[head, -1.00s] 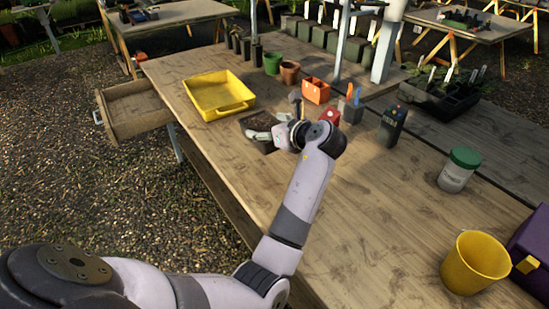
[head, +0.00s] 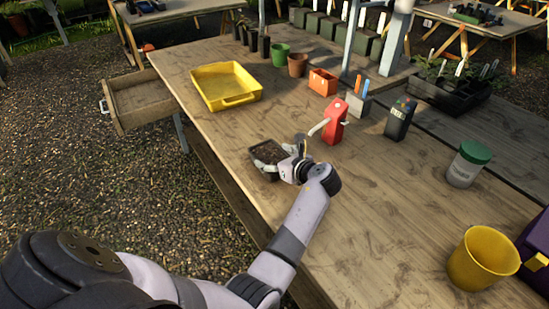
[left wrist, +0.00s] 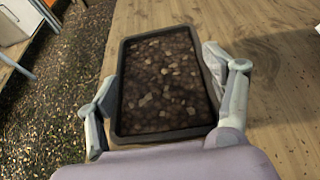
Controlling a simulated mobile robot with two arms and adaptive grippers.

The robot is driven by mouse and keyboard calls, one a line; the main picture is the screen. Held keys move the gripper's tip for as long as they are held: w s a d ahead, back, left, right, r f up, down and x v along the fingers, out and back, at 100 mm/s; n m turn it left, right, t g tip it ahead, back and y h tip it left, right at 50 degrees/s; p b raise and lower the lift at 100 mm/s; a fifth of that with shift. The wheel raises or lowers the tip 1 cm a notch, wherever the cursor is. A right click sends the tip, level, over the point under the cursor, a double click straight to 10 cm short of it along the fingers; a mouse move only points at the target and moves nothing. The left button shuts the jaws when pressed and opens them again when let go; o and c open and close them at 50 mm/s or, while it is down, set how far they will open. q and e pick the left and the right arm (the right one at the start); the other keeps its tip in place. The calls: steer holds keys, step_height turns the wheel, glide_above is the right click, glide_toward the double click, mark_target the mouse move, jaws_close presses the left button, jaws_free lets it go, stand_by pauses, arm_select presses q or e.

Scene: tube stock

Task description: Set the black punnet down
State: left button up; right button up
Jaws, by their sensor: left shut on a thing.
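The black punnet (head: 267,152) is a small dark rectangular tray filled with brown, pebbly soil. My left gripper (head: 272,160) is shut on it, over the near left part of the wooden table (head: 390,220). In the left wrist view the punnet (left wrist: 117,100) looks level, with one finger of the left gripper (left wrist: 160,78) against each long side. Its underside is hidden, so I cannot tell whether it touches the table or hangs just above it. My right gripper is not in view.
A yellow tray (head: 226,104) lies behind the punnet. A red box with a pale lever (head: 335,121) stands to the right, then a dark pen holder (head: 399,118). A drawer (head: 142,106) sticks out at the left. The tabletop around the punnet is clear.

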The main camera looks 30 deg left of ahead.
arm_select(q)
steer(key=o, duration=1.3)
steer(key=shift+o, duration=0.2)
